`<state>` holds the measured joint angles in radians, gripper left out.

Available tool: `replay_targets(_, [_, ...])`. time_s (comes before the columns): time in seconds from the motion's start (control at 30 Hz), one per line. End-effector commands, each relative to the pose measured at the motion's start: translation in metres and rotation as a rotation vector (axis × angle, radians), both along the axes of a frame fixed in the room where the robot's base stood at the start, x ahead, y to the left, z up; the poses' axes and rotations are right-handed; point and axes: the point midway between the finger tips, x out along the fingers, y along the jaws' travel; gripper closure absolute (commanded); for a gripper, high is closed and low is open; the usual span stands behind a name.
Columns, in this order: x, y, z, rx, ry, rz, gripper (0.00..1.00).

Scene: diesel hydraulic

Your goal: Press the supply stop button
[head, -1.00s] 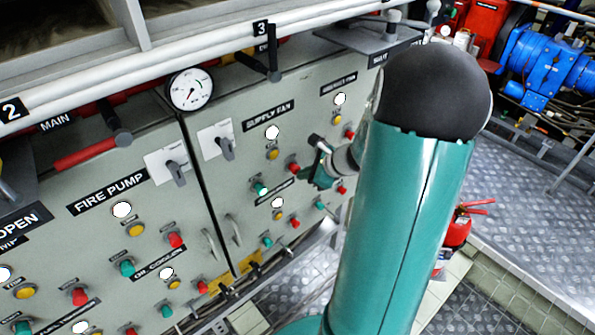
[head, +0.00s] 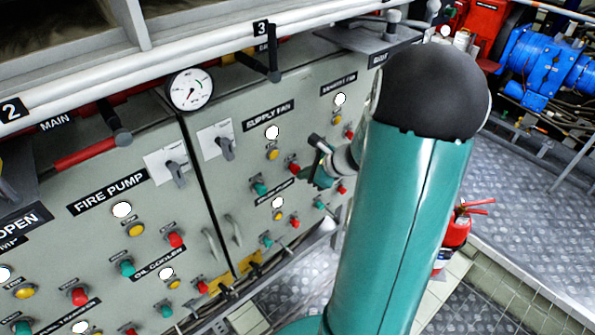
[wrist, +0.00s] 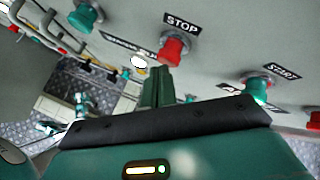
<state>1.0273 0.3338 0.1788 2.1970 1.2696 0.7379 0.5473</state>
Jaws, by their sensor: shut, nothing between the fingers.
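The supply fan's red stop button (head: 294,168) is on the grey panel below the SUPPLY FAN label (head: 268,115). In the wrist view a red button (wrist: 173,50) sits under a STOP label (wrist: 181,23). My gripper (head: 312,174) is just right of the stop button in the head view, partly hidden by my arm. In the wrist view its teal fingers (wrist: 157,76) are shut and empty, with tips just below and left of the red button. Contact cannot be told. A green START button (wrist: 258,88) is to the right.
A green button (head: 260,188) and a yellow lamp (head: 272,154) are near the stop button. Another control row lies below it. A grey rotary switch (head: 226,148) and door handles stick out to the left. A fire extinguisher (head: 456,232) stands on the floor at right.

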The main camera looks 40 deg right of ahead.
Motion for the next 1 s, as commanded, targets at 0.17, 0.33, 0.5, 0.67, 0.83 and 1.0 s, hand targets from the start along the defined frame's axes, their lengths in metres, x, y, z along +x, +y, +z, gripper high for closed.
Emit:
replay_targets(0.17, [-0.01, -0.001, 0.0, -0.001, 0.0, -0.002, 1.0])
replay_targets(0.33, [-0.013, 0.0, 0.0, 0.0, 0.0, 0.0, 1.0])
replay_targets(0.5, [-0.013, 0.0, 0.0, 0.0, 0.0, 0.0, 1.0])
replay_targets(0.67, [-0.018, -0.001, 0.0, 0.0, 0.001, -0.002, 1.0])
replay_targets(0.83, [-0.033, -0.002, 0.0, -0.001, 0.001, -0.003, 1.0])
replay_targets(1.0, [-0.048, -0.002, 0.0, 0.0, 0.001, -0.002, 1.0])
